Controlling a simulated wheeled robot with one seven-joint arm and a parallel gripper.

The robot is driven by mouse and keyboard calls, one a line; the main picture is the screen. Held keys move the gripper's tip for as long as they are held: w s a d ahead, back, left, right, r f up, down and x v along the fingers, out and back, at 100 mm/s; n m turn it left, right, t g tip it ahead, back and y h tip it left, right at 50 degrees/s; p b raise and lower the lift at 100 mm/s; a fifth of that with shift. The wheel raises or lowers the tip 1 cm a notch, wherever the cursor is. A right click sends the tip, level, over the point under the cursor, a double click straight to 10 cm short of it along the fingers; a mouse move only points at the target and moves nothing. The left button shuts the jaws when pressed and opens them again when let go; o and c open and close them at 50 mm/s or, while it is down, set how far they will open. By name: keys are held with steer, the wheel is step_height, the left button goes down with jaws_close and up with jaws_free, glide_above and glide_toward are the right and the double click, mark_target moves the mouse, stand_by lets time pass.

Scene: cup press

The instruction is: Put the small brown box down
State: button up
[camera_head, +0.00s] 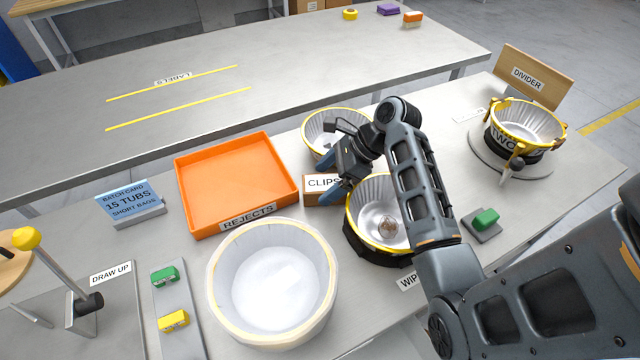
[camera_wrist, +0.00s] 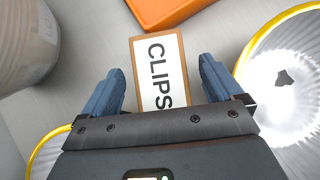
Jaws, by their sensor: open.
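The small brown box (camera_head: 311,199) has a white "CLIPS" label and stands on the grey table, between the orange tray and two yellow-rimmed tubs. In the wrist view the box (camera_wrist: 135,50) lies between the two blue fingers of my gripper (camera_wrist: 160,88), with a gap on both sides. My gripper (camera_head: 334,176) is open, right at the box and not closed on it. The arm hides part of the box's right side in the head view.
The orange REJECTS tray (camera_head: 180,190) is left of the box. A yellow-rimmed tub (camera_head: 309,124) stands behind, another (camera_head: 352,222) to the right, and a large white tub (camera_head: 216,290) in front. A DIVIDER board (camera_head: 545,92) is far right.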

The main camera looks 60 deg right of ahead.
steer(key=v, duration=0.8)
steer(key=shift+s+r, duration=0.2)
steer(key=shift+r, duration=0.1)
steer(key=shift+d, duration=0.15)
